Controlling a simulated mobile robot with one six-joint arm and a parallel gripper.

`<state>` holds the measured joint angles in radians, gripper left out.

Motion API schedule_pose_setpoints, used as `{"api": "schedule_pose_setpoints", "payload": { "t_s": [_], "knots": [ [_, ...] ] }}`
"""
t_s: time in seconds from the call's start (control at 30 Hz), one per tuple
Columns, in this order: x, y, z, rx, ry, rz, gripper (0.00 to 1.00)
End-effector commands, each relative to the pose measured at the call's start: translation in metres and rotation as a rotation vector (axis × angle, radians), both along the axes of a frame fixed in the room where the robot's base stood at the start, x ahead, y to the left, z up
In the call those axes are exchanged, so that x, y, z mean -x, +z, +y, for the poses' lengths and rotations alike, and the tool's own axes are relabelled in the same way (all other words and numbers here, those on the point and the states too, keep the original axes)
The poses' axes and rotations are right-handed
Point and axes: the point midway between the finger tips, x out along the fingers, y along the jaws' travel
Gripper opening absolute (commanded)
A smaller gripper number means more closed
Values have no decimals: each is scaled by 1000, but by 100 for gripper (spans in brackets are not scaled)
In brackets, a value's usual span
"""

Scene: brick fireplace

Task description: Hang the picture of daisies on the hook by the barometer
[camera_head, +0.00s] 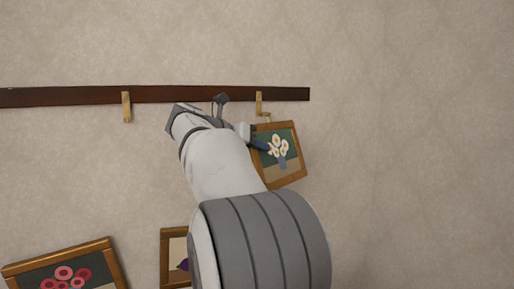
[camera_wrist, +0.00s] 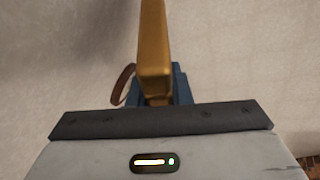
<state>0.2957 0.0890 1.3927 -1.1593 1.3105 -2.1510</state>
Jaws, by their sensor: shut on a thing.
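The picture of daisies (camera_head: 285,166), white flowers in a wooden frame, is tilted against the wall below the right brass hook (camera_head: 259,100). A small loop shows at its top edge near that hook; I cannot tell whether the loop is on it. My gripper (camera_head: 258,143) is shut on the left side of the frame. In the wrist view, the frame (camera_wrist: 153,45) stands edge-on between the blue fingers of my gripper (camera_wrist: 160,88), with a brown loop beside it on the left. I see no barometer in either view.
A dark wooden rail (camera_head: 60,96) runs along the wall and carries another brass hook (camera_head: 126,107) to the left. A picture of pink flowers (camera_head: 65,270) and another framed picture (camera_head: 173,260) are lower left. The wall to the right is bare.

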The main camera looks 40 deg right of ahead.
Motion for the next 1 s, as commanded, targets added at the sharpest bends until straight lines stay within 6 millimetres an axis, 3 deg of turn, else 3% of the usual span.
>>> {"api": "schedule_pose_setpoints", "payload": {
  "t_s": [0.4,0.43,0.7,1.0],
  "knots": [
    [1,1,0,1,-1,-1,0],
    [1,1,0,1,-1,-1,20],
    [1,0,0,0,-1,-1,42],
    [0,0,1,-1,-1,0,43]
  ]
}}
